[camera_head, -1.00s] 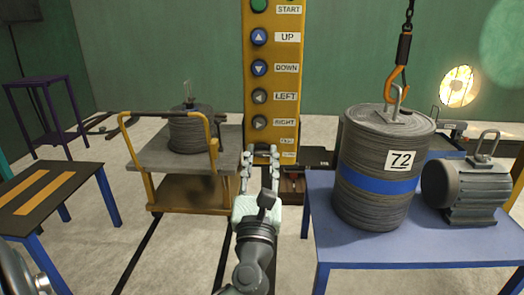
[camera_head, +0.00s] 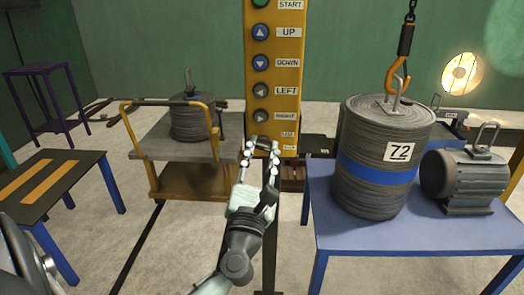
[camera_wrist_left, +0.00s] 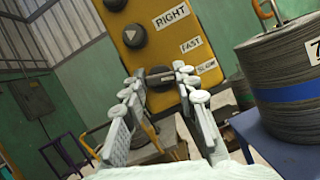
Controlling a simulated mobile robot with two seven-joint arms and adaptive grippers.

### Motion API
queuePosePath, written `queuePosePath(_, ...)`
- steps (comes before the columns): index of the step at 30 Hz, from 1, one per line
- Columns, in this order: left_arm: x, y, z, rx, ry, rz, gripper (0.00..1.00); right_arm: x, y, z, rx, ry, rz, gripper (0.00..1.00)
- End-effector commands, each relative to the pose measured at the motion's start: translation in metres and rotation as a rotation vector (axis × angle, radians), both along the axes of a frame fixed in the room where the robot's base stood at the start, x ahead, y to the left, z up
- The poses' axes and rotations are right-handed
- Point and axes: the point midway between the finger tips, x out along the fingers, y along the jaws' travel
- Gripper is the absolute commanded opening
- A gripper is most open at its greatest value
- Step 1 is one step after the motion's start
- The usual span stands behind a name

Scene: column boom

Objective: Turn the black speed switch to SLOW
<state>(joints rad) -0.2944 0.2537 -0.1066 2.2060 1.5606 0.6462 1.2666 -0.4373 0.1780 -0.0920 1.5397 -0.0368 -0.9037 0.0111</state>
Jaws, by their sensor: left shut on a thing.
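The yellow control panel (camera_head: 287,20) hangs upright in the middle of the head view. The black speed switch (camera_head: 263,142) is near its lower end, and it shows as a dark bar in the left wrist view (camera_wrist_left: 159,75). The FAST label (camera_wrist_left: 190,45) and the SLOW label (camera_wrist_left: 206,68) are to its right. My left gripper (camera_head: 261,148) is shut on the switch, with a fingertip at each end of the bar. The fingers partly hide the switch, and I cannot tell which label it points to. My right gripper is not in view.
Above the switch are several round buttons, the lowest being the RIGHT button (camera_head: 261,117). A cart (camera_head: 150,152) with a weight stands to the left.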

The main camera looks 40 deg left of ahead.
Motion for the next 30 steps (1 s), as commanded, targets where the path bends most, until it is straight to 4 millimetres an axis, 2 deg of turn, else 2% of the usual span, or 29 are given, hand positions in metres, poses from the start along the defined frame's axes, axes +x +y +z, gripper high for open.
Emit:
queuePosePath(1,0.000,0.000,-0.001,0.001,0.002,0.000,0.30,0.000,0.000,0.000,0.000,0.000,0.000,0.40)
queuePosePath(6,0.000,0.000,0.000,0.001,0.002,0.000,0.50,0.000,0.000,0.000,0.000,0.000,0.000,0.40)
queuePosePath(17,-0.004,-0.002,-0.002,0.001,0.002,0.000,0.50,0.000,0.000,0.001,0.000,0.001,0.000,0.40)
queuePosePath(20,-0.015,-0.007,-0.008,0.000,0.004,-0.001,0.50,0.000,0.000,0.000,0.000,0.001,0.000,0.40)
queuePosePath(30,-0.075,-0.035,-0.034,0.001,0.007,-0.001,0.50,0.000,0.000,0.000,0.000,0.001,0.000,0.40)
